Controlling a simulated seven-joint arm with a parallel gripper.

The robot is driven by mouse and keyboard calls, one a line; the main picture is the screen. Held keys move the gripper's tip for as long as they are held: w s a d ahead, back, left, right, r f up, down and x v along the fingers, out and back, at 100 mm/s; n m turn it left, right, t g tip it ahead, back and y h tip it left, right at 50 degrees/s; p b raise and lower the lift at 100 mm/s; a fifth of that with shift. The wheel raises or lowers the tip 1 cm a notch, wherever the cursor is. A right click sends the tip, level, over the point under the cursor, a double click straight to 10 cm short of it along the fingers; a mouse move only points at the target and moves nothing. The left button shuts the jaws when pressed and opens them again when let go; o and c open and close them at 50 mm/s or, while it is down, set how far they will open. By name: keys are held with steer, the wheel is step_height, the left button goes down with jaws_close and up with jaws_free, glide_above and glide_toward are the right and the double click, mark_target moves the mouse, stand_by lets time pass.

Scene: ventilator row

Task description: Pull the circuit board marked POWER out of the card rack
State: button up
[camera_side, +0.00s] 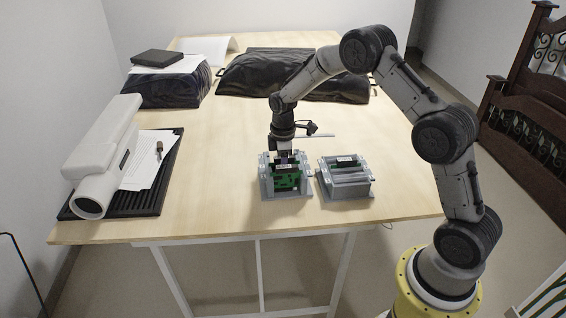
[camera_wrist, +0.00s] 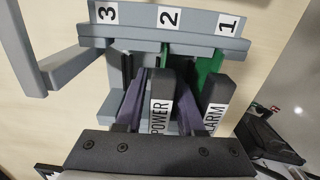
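The POWER board (camera_wrist: 161,105) stands in the card rack (camera_wrist: 160,30) under the label 2, its dark handle lettered in black on white. The ALARM board (camera_wrist: 214,105) stands to its right under the label 1. In the side view the rack (camera_side: 264,187) shows a green board (camera_side: 286,181) inside. My gripper (camera_wrist: 160,92) is over the rack with one finger on each side of the POWER handle. Narrow gaps show between fingers and handle, so it looks open. The fingertips' depth along the board is hard to tell. My gripper (camera_side: 285,156) also shows in the side view.
A second grey rack (camera_side: 346,185) stands just right of the first, with a dark-handled board in it. A white device (camera_side: 105,150) and papers (camera_side: 150,160) lie on a black tray at the left. Black bags (camera_side: 290,75) lie at the back. The front table strip is clear.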

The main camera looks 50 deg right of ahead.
jaws_close()
steer(key=shift+c, duration=2.3)
jaws_free()
jaws_close()
steer(key=shift+r, duration=0.1)
steer(key=shift+r, duration=4.15)
